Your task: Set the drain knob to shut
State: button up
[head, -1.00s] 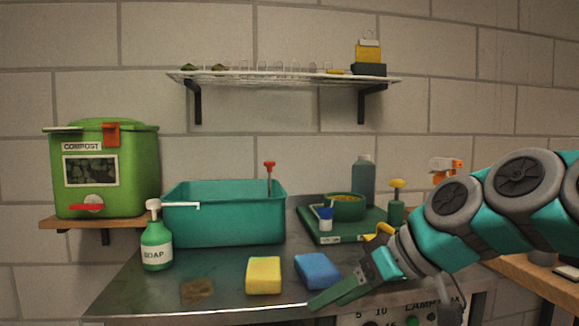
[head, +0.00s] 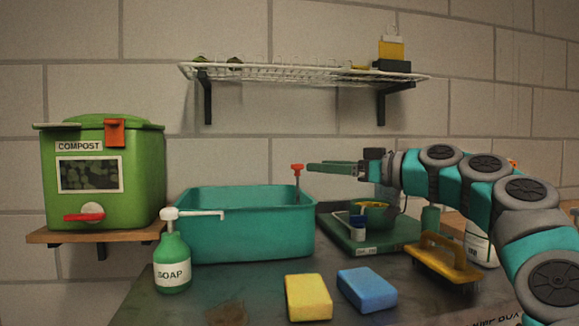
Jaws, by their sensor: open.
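A red knob (head: 297,168) tops a thin upright stem at the back right of the teal basin (head: 245,243); I take it for the drain knob. Its setting cannot be read from here. The basin's inside floor is hidden by its front wall. My gripper (head: 309,167) reaches in from the right, its fingers level and pointing left. The fingertips are close to the right of the red knob in the picture; whether they touch it I cannot tell. The gripper is open, with nothing seen between the fingers.
A soap bottle (head: 172,262) stands at the basin's left front. A yellow sponge (head: 308,298) and blue sponge (head: 367,290) lie in front. A green tray (head: 370,243) with a bowl and a yellow-handled brush (head: 445,260) are right. A green compost bin (head: 105,170) has a red lever (head: 84,217).

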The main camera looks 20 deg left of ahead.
aim_at(297, 165)
jog(key=shift+p+x, duration=0.9)
jog(key=shift+x, duration=2.8)
jog(key=shift+c, duration=0.3)
grip_shut()
